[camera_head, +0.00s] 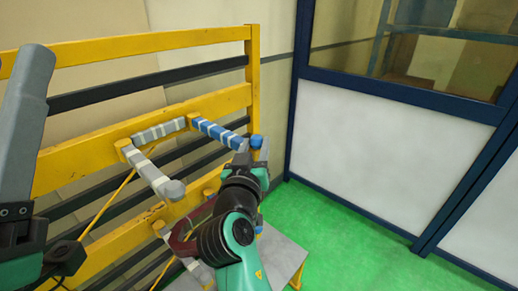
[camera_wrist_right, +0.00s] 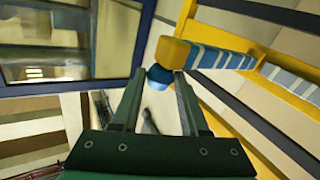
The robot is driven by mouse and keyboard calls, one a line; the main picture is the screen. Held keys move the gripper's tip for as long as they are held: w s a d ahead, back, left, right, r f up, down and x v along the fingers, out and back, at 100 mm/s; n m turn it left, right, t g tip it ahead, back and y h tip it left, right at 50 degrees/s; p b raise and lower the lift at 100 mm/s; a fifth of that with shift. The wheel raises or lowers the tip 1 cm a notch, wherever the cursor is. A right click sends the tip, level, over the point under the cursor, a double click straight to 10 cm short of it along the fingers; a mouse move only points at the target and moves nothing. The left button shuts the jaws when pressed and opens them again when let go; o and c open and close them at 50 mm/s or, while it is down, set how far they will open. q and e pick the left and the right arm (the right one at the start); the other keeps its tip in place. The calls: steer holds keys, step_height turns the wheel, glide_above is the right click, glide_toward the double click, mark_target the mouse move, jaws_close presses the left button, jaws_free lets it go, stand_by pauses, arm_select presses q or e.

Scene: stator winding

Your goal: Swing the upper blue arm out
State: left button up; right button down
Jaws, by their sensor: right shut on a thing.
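The upper blue arm (camera_head: 218,132), striped blue and white, reaches from the yellow frame toward the right. In the right wrist view the blue arm (camera_wrist_right: 215,58) ends in a yellow block and a rounded blue end piece (camera_wrist_right: 158,76). My right gripper (camera_head: 252,146) is shut on that end; in the wrist view its fingers (camera_wrist_right: 160,82) stand on both sides of the blue end piece. Part of the arm's tip is hidden by the gripper. My left gripper (camera_head: 34,62) shows only partly at the left edge, away from the blue arm; its jaws are unclear.
The yellow frame (camera_head: 150,42) with dark rails stands at left. Grey-and-white striped arms (camera_head: 158,132) and (camera_head: 150,172) sit left of the blue arm. A grey platform (camera_head: 285,255) is low behind my right arm. Green floor (camera_head: 345,240) is open toward the white, blue-framed wall.

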steer(key=shift+a, duration=0.15)
steer(key=c, duration=0.7)
jaws_free()
steer(key=shift+s, duration=0.1)
steer(key=shift+s+a, duration=0.2)
steer(key=shift+s, duration=1)
steer(key=s+p, duration=0.9)
steer(key=p, duration=0.3)
steer(key=shift+a, duration=0.45)
